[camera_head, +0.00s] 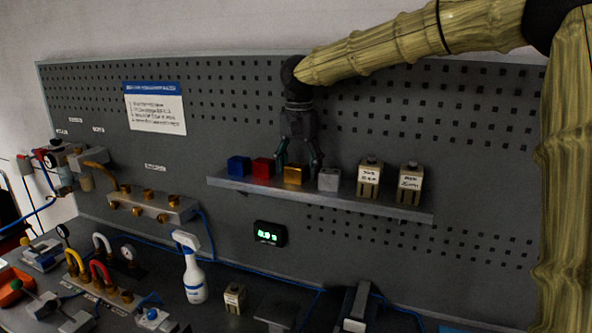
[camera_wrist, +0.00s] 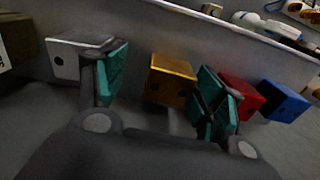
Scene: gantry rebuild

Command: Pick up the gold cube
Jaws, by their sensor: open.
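The gold cube (camera_head: 293,175) sits on a narrow grey shelf (camera_head: 230,184) on the pegboard wall, between a red cube (camera_head: 263,168) and a silver cube (camera_head: 329,179). My gripper (camera_head: 298,160) is open above and around the gold cube in the head view. In the wrist view the gold cube (camera_wrist: 170,80) shows between my two teal fingertips (camera_wrist: 165,88), apart from the left one and close to the right one. Whether the right fingertip touches it, I cannot tell.
A blue cube (camera_head: 238,165) stands at the shelf's left end. Two labelled beige blocks (camera_head: 369,180) (camera_head: 410,184) stand to the right. The red cube (camera_wrist: 241,97) and silver cube (camera_wrist: 78,56) are close outside my fingers. A spray bottle (camera_head: 192,275) stands on the bench below.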

